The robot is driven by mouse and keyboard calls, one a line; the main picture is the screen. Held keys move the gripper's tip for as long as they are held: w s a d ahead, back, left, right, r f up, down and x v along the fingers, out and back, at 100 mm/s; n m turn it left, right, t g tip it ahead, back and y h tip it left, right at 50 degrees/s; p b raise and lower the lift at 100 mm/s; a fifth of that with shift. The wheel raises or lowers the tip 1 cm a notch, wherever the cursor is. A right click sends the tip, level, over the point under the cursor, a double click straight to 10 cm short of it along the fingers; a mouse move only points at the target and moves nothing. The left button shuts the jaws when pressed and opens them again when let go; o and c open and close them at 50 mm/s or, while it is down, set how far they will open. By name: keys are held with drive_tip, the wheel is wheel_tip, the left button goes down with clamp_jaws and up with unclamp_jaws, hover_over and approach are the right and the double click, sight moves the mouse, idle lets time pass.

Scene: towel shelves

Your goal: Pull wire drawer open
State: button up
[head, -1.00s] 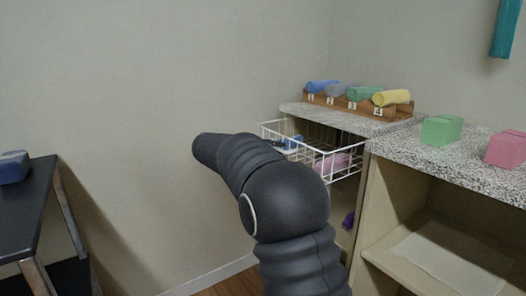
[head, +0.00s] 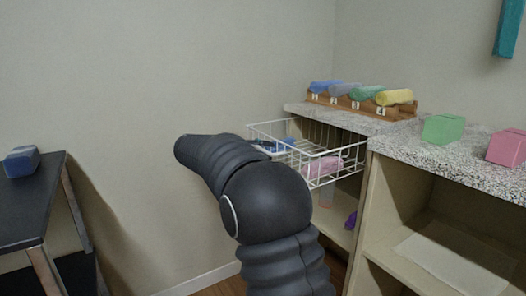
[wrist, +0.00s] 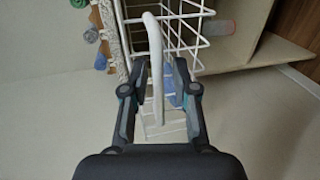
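The white wire drawer (head: 309,157) sticks well out of the shelf unit in the head view, with a pink item (head: 325,165) and a blue item (head: 273,146) in it. In the wrist view, the drawer's wires (wrist: 182,14) fill the top, and its curved white handle (wrist: 154,45) comes down between the fingers of my gripper (wrist: 160,68). The fingers stand apart, with visible room on the handle's right; the handle is closer to the left finger. I cannot tell whether that finger touches it. In the head view my arm mostly hides the gripper.
A speckled counter (head: 410,146) carries a wooden rack (head: 345,103) of rolled towels, a green block (head: 442,129) and a pink block (head: 507,147). A dark table (head: 35,205) with a blue block (head: 21,161) stands at the left. Open floor and bare wall lie between.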

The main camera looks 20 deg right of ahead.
drive_tip(key=shift+a+r, duration=0.1)
drive_tip(key=shift+a, duration=0.05)
drive_tip(key=v, duration=1.1)
drive_tip(key=shift+a, duration=0.4)
